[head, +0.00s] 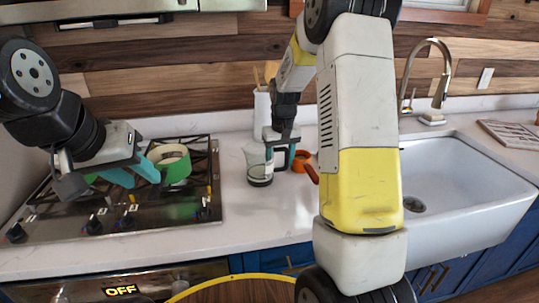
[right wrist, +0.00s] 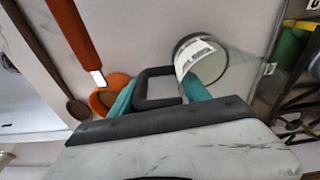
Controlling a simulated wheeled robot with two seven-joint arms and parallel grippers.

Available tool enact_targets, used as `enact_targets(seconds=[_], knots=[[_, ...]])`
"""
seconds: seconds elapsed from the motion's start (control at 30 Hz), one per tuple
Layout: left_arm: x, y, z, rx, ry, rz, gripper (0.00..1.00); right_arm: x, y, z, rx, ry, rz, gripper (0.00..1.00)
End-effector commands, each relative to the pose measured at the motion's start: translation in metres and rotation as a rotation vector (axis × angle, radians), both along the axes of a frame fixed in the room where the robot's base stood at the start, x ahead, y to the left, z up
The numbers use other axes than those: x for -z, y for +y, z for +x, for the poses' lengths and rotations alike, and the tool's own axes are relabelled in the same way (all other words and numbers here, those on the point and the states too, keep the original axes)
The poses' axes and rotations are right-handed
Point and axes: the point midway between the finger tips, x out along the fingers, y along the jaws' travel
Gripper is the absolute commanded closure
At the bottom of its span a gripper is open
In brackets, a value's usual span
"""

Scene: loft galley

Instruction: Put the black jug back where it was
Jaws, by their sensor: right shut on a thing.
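The jug (head: 259,169) has a clear body, a dark base and a black handle. It is upright over the counter between the stove and the sink; I cannot tell whether its base touches the counter. My right gripper (head: 280,152) is shut on its black handle, with a teal finger on each side. In the right wrist view the handle (right wrist: 143,88) sits between the fingers, and the jug's body (right wrist: 207,62) is partly behind one finger. My left gripper (head: 134,176) is open and empty above the stove, in front of the green pot.
The green pot (head: 171,164) stands on the black stove (head: 150,216). A white crock (head: 262,108) with wooden utensils stands behind. The white sink (head: 460,205) lies right. The counter front (head: 255,220) is clear.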

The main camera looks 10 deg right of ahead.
Motion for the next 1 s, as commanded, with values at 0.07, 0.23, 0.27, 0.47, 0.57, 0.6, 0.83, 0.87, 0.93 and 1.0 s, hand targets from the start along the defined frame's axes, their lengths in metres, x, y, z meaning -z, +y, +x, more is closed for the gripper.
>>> enact_targets(seconds=[0.07,0.23,0.27,0.47,0.57,0.6,0.83,0.87,0.93,1.0], knots=[[0.000,0.000,0.000,0.000,0.000,0.000,0.64,0.000,0.000,0.000,0.000,-0.001,0.000,1.00],[0.000,0.000,0.000,0.000,0.000,0.000,0.64,0.003,0.000,0.000,0.000,0.000,0.000,0.35],[0.000,0.000,0.000,0.000,0.000,0.000,0.64,0.003,0.000,0.000,0.000,0.000,0.000,0.29],[0.000,0.000,0.000,0.000,0.000,0.000,0.64,0.002,0.000,0.000,0.000,0.000,0.000,0.23],[0.000,0.000,0.000,0.000,0.000,0.000,0.64,0.002,0.000,0.000,0.000,0.000,0.000,0.23],[0.000,0.000,0.000,0.000,0.000,0.000,0.64,0.002,0.000,0.000,0.000,0.000,0.000,0.23],[0.000,0.000,0.000,0.000,0.000,0.000,0.64,-0.024,0.000,-0.002,0.000,-0.004,0.000,0.23],[0.000,0.000,0.000,0.000,0.000,0.000,0.64,-0.030,0.000,-0.002,0.000,-0.005,0.000,0.23],[0.000,0.000,0.000,0.000,0.000,0.000,0.64,-0.045,0.000,-0.004,0.000,-0.006,0.000,0.23],[0.000,0.000,0.000,0.000,0.000,0.000,0.64,-0.061,-0.001,-0.007,0.000,-0.006,0.000,0.23]])
